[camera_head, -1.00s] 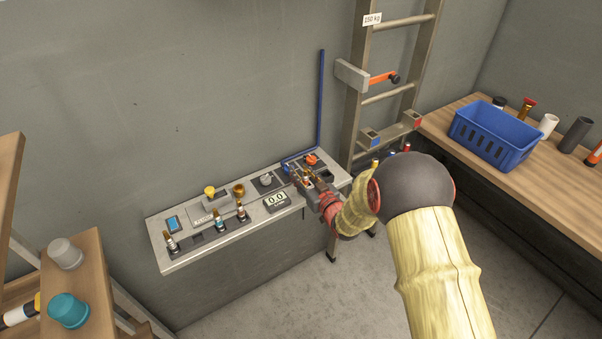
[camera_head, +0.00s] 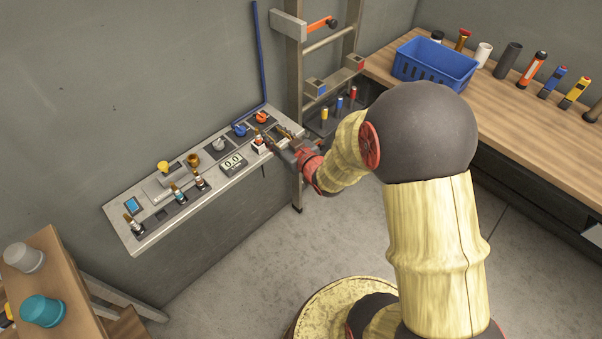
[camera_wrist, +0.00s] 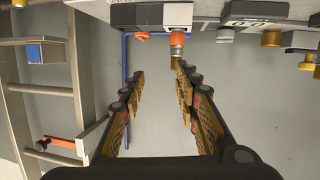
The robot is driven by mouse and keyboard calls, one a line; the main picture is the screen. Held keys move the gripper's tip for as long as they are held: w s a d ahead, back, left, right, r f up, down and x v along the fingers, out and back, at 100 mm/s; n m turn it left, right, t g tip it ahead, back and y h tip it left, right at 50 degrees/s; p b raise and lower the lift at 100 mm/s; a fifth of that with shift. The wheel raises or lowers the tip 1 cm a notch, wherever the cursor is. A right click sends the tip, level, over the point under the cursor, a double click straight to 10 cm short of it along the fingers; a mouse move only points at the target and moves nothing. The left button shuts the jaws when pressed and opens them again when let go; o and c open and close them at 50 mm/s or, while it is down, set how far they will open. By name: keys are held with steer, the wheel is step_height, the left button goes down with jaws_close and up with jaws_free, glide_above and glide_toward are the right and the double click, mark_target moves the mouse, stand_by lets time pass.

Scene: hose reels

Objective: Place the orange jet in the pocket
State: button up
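The orange jet (camera_head: 258,144) stands upright in a dark block at the front edge of the grey wall shelf (camera_head: 150,240), toward its right end. In the wrist view the jet (camera_wrist: 178,40) shows an orange band, a grey collar and a brass tip. My gripper (camera_head: 279,133) is just right of the jet in the head view. In the wrist view my gripper (camera_wrist: 159,72) is open with nothing between its fingers. The jet's tip is close to the right finger there; whether they touch I cannot tell. The jet's lower end is hidden in the block.
Several other jets (camera_head: 179,194) stand along the shelf's front edge, left of the gauge (camera_head: 232,162). Blue (camera_head: 239,129) and orange (camera_head: 261,117) knobs sit behind the jet. A ladder (camera_head: 293,100) stands to the right. A bench with a blue basket (camera_head: 435,62) is farther right.

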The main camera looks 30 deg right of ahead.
steer(key=s+r+m+g+h, duration=0.2)
steer(key=s+r+g+h, duration=0.15)
steer(key=s+r, duration=0.8)
steer(key=s+a+r+g, duration=0.2)
steer(key=s, duration=0.8)
steer(key=s+a+r+g+y, duration=0.1)
steer(key=s+a+r+g, duration=0.1)
steer(key=s, duration=0.8)
steer(key=shift+s+a+r+g, duration=0.15)
steer(key=shift+a+r+g, duration=0.2)
steer(key=shift+r+g, duration=0.4)
steer(key=shift+f+y, duration=0.15)
steer(key=shift+y, duration=0.1)
